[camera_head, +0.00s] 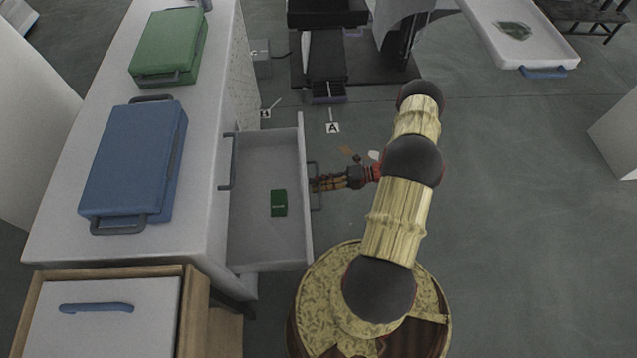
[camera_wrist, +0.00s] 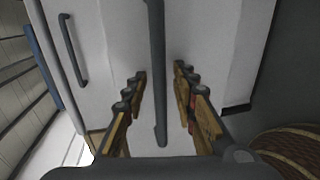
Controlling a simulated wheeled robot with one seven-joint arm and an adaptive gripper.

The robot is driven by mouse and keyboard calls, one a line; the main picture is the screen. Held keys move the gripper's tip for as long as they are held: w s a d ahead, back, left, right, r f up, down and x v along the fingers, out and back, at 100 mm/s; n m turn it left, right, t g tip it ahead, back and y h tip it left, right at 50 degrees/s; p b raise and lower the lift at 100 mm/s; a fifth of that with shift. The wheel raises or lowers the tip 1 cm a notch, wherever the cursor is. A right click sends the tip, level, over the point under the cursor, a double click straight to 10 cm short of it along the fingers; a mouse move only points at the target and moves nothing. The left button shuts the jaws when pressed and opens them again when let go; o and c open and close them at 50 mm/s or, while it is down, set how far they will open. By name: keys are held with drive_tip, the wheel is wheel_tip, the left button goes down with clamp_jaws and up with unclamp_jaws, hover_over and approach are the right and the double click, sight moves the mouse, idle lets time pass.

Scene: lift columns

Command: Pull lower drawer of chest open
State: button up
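The white chest (camera_head: 190,225) stands at the left in the head view. One of its drawers (camera_head: 250,240) is out, with a small green box (camera_head: 279,203) lying inside. A closed drawer's dark handle (camera_head: 226,165) shows on the chest face above it. My gripper (camera_head: 316,185) is at the front of the pulled-out drawer, by its handle (camera_head: 315,200). In the wrist view, my gripper (camera_wrist: 160,72) is open, its fingers on either side of the vertical-looking dark handle (camera_wrist: 158,100), with visible gaps. The other handle (camera_wrist: 73,50) is at the left.
A blue case (camera_head: 132,160) and a green case (camera_head: 168,45) lie on the chest top. A wooden cabinet with a white front (camera_head: 100,325) stands at lower left. A white tray (camera_head: 515,40) is at upper right. The floor right of my arm is clear.

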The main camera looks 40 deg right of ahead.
drive_tip(key=v, duration=1.2)
idle(0.5)
